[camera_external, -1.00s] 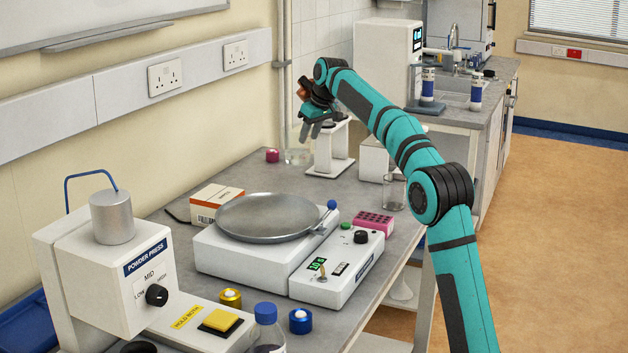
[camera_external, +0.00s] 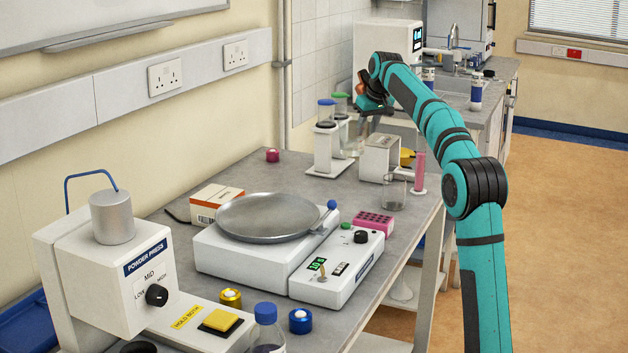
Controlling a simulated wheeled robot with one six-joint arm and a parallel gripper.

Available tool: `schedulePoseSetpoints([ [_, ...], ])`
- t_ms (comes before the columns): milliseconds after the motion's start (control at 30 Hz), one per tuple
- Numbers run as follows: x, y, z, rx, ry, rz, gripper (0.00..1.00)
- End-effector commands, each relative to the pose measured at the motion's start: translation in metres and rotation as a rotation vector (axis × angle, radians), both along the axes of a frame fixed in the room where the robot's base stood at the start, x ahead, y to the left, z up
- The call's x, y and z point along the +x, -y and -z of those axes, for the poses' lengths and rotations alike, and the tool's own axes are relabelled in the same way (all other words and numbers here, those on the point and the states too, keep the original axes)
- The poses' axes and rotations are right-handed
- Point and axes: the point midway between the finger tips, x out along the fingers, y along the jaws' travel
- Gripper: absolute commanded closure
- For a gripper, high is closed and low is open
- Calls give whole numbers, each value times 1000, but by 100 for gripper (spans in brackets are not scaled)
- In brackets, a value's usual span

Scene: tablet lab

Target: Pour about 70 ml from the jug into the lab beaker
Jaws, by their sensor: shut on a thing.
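My gripper (camera_external: 366,106) is shut on the clear jug (camera_external: 353,145), of which only a faint glassy part shows below it. The jug hangs between the white stand with capped tubes and the white block; whether it is tilted is hard to tell. The lab beaker (camera_external: 393,190) is a clear glass standing upright on the right side of the bench, nearer the camera than my gripper and lower. My gripper is up and to the left of it, apart from it. The liquid levels are too small to read.
A white stand (camera_external: 323,152) holds tubes with blue and green caps. A white block (camera_external: 379,158) stands behind the beaker, with a pink cylinder (camera_external: 419,172) to its right. A pink rack (camera_external: 374,222) and a round-plate device (camera_external: 268,218) are nearer.

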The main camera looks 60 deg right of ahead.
Motion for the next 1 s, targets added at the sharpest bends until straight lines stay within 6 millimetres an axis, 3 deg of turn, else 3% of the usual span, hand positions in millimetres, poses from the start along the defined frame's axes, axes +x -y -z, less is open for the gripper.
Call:
schedulePoseSetpoints([
  [367,-111,38,-1,0,2,198,98],
  [700,-209,55,1,1,3,373,98],
  [1000,-260,59,4,1,2,465,98],
])
